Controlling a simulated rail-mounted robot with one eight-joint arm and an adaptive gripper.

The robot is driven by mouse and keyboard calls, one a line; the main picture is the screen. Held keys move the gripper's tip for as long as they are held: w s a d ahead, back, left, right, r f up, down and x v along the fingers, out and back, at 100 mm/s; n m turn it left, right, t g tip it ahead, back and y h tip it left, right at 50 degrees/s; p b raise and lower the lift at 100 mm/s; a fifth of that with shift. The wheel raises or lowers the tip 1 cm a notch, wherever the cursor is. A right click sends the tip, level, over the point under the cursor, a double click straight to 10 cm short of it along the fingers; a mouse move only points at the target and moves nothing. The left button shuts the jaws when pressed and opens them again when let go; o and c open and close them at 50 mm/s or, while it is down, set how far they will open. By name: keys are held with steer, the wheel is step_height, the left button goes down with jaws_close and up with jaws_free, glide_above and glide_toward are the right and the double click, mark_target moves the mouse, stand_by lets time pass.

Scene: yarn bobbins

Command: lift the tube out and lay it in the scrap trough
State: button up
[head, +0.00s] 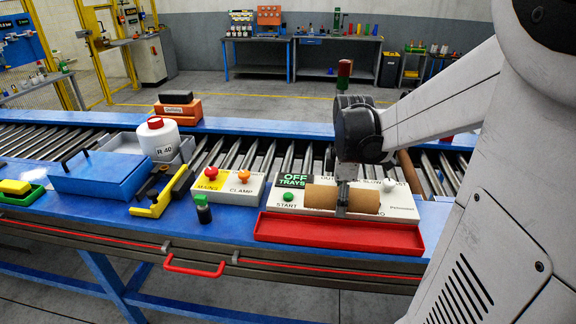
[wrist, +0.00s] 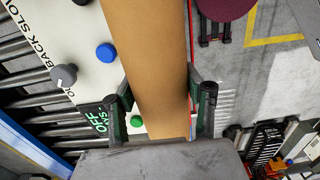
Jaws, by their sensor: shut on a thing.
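The brown cardboard tube (head: 320,196) lies level, its length running left to right, in front of the white button panel. My gripper (head: 342,204) is shut around its middle from above. The wrist view shows the tube (wrist: 150,55) between the two dark fingers (wrist: 160,105). The long red scrap trough (head: 340,236) sits on the table's front edge, just below the tube in the head view. The trough's visible inside looks empty. I cannot tell exactly how high the tube is above it.
The white panel with buttons (head: 272,205) stands behind the trough. A second panel (head: 228,184) with red and orange knobs, a yellow tool (head: 155,205), a blue lidded box (head: 95,180) and a white bobbin (head: 158,140) are to the left. Rollers (head: 235,152) run behind.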

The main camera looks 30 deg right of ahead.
steer(key=shift+s+f, duration=0.1)
steer(key=shift+s, duration=0.25)
steer(key=shift+d+f, duration=0.1)
step_height(320, 180, down, 8)
steer(key=b, duration=0.6)
steer(key=shift+b, duration=0.3)
steer(key=shift+r, duration=0.2)
steer(key=o, duration=1.2)
steer(key=shift+r, duration=0.1)
